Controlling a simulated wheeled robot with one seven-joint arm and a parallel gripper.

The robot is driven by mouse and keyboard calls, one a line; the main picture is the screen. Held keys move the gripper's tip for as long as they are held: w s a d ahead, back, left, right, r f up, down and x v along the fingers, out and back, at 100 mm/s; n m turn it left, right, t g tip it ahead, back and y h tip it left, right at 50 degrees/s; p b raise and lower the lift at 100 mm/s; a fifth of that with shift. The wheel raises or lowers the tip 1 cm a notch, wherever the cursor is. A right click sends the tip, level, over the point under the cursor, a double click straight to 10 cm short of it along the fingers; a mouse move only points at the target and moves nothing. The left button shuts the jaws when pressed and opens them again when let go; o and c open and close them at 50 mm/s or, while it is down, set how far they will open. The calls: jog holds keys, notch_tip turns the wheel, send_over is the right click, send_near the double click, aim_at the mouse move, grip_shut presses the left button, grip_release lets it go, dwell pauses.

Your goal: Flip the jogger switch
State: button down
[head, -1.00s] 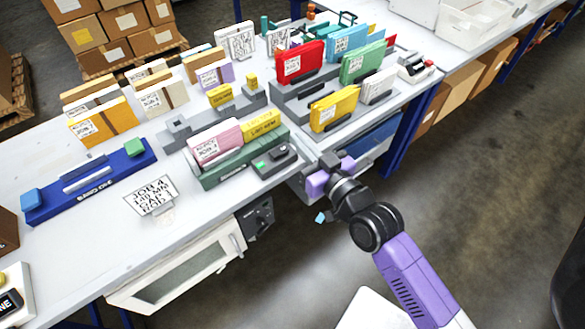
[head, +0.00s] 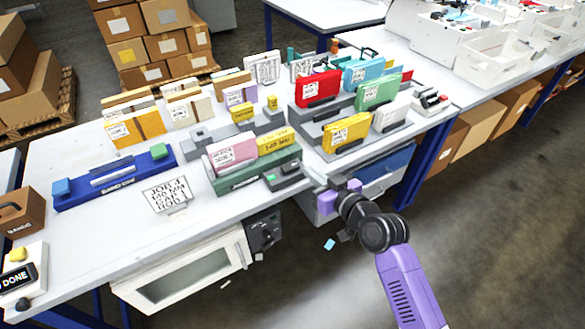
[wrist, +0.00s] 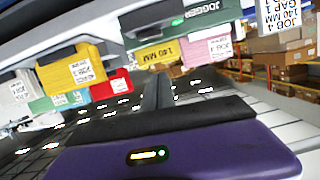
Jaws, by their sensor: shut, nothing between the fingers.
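The green jogger (head: 245,181) stands near the table's front edge, holding a pink block (head: 232,150) and a yellow block (head: 274,143) marked 140 MM. A dark switch box (head: 285,177) with a green light is at its right end. The jogger label (wrist: 203,11) shows at the top of the wrist view, where the scene appears upside down. My gripper (head: 337,191) is shut and empty. It is right of the switch box and apart from it, beyond the table's front edge. The switch lever's position is too small to tell.
A grey rack with a yellow block (head: 346,133) and other coloured blocks stands behind my gripper. A JOB 4 sign (head: 167,194) and a blue binding unit (head: 115,180) are left of the jogger. A white oven-like cabinet (head: 185,272) hangs below the table edge.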

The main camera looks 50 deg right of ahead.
jog(key=p, duration=0.1)
send_over(292, 177)
notch_tip(292, 177, down, 2)
notch_tip(292, 177, down, 3)
jog(key=shift+d+f, duration=0.1)
jog(key=shift+f, duration=0.1)
jog(key=shift+w+f, duration=0.1)
jog(key=shift+f, duration=0.4)
jog(key=shift+f, duration=0.1)
jog(key=shift+a+f+n+b, duration=0.2)
jog(key=shift+f+n+b, duration=0.2)
jog(key=shift+b, duration=0.25)
jog(key=shift+r, duration=0.15)
